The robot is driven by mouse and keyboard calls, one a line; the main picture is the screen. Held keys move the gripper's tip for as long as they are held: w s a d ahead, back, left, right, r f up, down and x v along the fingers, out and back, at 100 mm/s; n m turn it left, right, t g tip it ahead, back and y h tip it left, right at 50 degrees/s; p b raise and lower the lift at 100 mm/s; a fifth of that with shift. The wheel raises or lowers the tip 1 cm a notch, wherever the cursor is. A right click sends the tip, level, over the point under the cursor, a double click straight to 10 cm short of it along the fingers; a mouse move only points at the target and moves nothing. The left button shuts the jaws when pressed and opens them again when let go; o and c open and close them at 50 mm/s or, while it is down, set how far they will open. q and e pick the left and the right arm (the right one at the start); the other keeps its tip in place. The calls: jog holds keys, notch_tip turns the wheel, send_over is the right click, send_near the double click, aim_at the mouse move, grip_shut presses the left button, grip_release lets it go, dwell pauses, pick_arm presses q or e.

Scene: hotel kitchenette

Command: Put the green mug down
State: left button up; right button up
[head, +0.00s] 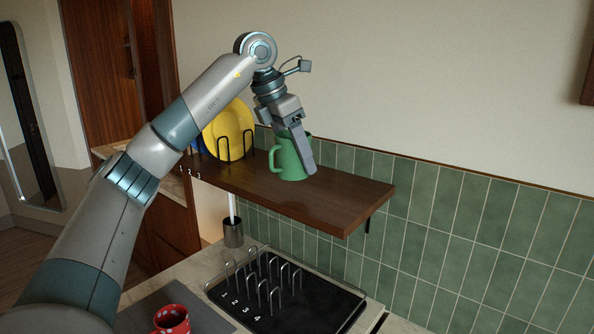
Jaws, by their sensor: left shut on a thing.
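The green mug (287,161) is upright at the wooden wall shelf (336,204), with its handle toward the left. Its base appears to touch the shelf top, but I cannot tell for certain. My left gripper (303,148) reaches down from above and is shut on the mug, with one finger in front of its right side. The other finger is mostly hidden behind or inside the mug. My right gripper is not in view.
A yellow plate (229,130) stands in a black wire rack on the shelf, left of the mug. The shelf's right end is bare. Below are a numbered rack on a black tray (318,304), a dark cup with a brush (233,232), and a red spotted mug (172,320).

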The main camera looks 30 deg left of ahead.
aim_at(297, 170)
pick_arm(q)
jog(key=shift+f+p, duration=0.85)
jog(key=shift+f, duration=1.1)
jog(key=shift+f, duration=0.15)
jog(key=o, duration=1.3)
jog(key=shift+r, duration=0.2)
